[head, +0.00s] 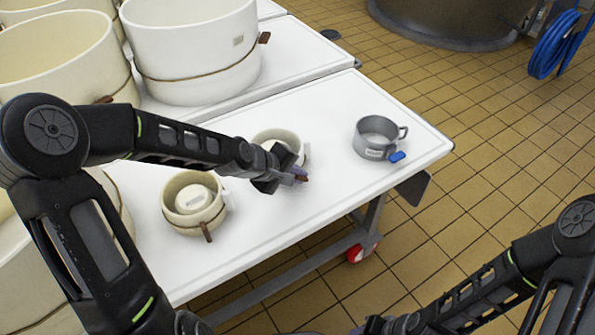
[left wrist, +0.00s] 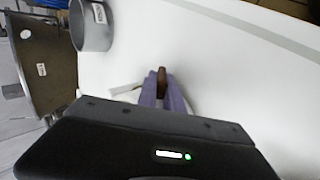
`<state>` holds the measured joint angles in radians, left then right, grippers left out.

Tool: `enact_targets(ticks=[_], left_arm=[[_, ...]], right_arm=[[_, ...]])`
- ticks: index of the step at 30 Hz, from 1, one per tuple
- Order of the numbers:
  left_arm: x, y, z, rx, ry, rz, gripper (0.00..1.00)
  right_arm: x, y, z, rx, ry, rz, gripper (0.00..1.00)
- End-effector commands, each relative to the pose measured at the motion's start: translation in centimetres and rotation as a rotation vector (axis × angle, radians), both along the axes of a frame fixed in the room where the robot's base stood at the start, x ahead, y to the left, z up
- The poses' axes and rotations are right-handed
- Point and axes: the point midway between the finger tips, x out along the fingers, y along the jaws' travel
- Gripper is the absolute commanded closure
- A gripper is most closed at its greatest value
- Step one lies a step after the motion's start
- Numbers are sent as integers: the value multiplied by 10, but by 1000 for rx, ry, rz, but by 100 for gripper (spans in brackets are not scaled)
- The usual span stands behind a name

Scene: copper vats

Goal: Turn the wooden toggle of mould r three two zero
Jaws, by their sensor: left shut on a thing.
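A small cream mould (head: 268,136) stands on the white table, partly hidden behind my left gripper. My left gripper (head: 299,176) is at its near side, shut on a brown wooden toggle (head: 304,180). In the left wrist view the toggle (left wrist: 162,75) shows between the purple fingertips (left wrist: 163,92). A second small cream mould (head: 175,195) stands to the left, with its own wooden toggle (head: 207,232) pointing toward the near edge. I cannot read which mould is r three two zero. My right gripper (head: 368,327) is low at the bottom edge, away from the table; its fingers are unclear.
A grey metal cup (head: 372,137) with a handle and a blue tag (head: 397,157) stands to the right on the table (head: 330,112). Large cream moulds (head: 195,45) fill the back left. The table between the cup and my left gripper is clear.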

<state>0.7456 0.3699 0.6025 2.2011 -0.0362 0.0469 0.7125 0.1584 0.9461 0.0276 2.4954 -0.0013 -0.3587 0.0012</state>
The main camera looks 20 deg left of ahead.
Motion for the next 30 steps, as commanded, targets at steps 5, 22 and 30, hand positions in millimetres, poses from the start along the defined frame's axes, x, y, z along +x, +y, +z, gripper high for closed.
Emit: enact_targets(ticks=[5,22,30], left_arm=[[-2,2,-1,-58,-77,8,100],[-1,0,-1,-150,-244,-1,100],[-1,0,-1,-152,-253,-4,100]], right_arm=[[0,0,7,0,0,1,64],[0,0,10,0,0,1,64],[0,0,10,0,0,1,64]])
